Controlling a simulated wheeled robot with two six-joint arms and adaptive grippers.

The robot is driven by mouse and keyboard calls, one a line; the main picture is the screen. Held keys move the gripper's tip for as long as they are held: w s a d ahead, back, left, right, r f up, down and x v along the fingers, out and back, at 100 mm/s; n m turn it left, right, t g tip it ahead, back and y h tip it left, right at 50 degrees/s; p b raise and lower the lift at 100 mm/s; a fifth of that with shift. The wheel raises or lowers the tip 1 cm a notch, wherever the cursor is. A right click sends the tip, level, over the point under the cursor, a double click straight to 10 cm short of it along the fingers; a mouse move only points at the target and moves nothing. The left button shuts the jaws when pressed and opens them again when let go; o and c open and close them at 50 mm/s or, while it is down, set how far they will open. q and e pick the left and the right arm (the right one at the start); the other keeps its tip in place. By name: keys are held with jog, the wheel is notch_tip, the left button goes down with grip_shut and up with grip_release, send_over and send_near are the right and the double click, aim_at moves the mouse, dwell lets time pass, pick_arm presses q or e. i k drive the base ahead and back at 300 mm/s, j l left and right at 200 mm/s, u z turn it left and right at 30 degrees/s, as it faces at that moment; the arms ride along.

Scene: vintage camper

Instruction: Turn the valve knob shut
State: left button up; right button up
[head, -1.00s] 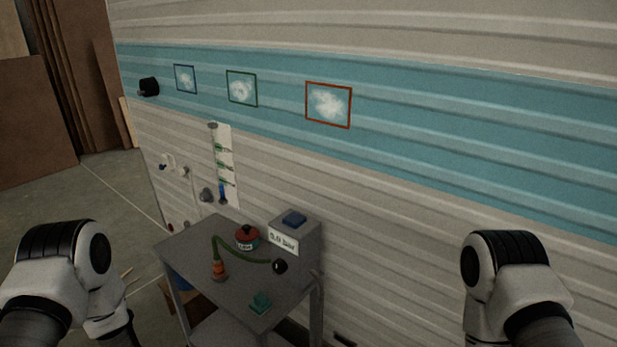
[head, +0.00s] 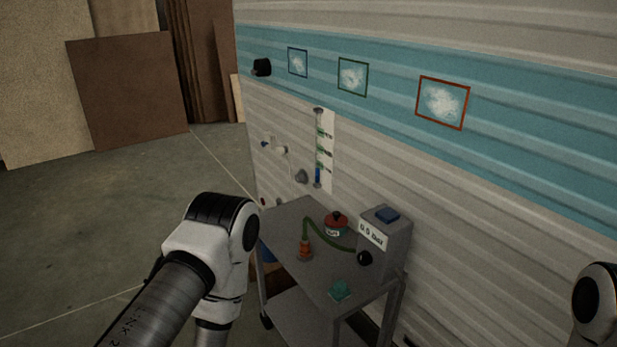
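Several knob-like parts show in the head view, and I cannot tell for sure which is the valve knob. A grey round knob (head: 301,177) sits on the wall beside a gauge tube (head: 318,150) with green marks and a blue lower part. A white pipe fitting with a small blue end (head: 266,144) is to its upper left. A black round knob (head: 364,258) is on the front of a grey box (head: 393,247) with a "0.5 bar" label. Only upper parts of my arms show, one at lower left and one at the right edge. Both grippers are out of view.
A grey cart (head: 290,223) stands against the camper wall. It carries the box, a red round item (head: 336,219), an orange fitting with a green hose (head: 305,250) and a teal block (head: 340,290). Brown panels (head: 125,90) lean at the back left. Open floor (head: 100,240) lies left.

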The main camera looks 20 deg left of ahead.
aim_at(300, 177)
jog(key=i+j+z, duration=0.1)
jog(key=j+z, duration=0.4)
jog(key=z, duration=0.2)
jog(key=i+j+z, duration=0.1)
jog(key=j+z, duration=0.15)
jog(key=j, duration=1.65)
jog(key=k+j+z, duration=0.1)
jog(key=j+z, duration=0.15)
jog(key=j, duration=1.65)
